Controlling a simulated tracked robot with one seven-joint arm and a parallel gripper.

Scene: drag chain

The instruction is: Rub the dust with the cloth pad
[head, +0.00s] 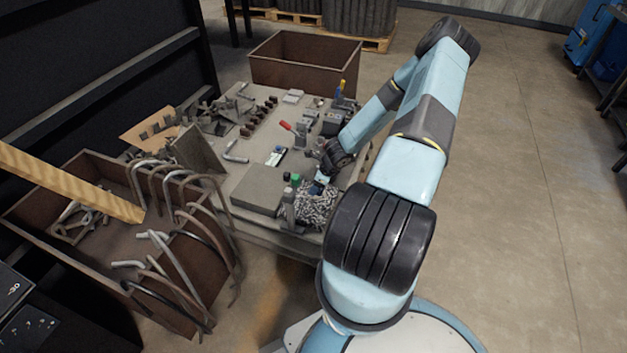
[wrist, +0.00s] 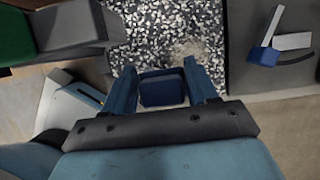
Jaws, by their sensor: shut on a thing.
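My gripper (wrist: 161,72) is shut on a dark blue cloth pad (wrist: 162,91), which sits between the two fingers in the wrist view. In the head view my gripper (head: 321,180) is small and low over the near part of the workbench. Below it is a black-and-white speckled surface (wrist: 150,35), also in the head view (head: 312,208). A pale beige dust patch (wrist: 185,48) lies on this surface, just beyond the fingertips in the wrist view. I cannot tell whether the pad touches the surface.
Green-topped items (head: 295,180) and a grey block (head: 257,190) stand left of the speckled surface. A blue-and-white item (wrist: 275,42) lies to its right in the wrist view. A brown bin (head: 304,62) is behind; a bin with bent pipes (head: 100,165) is left.

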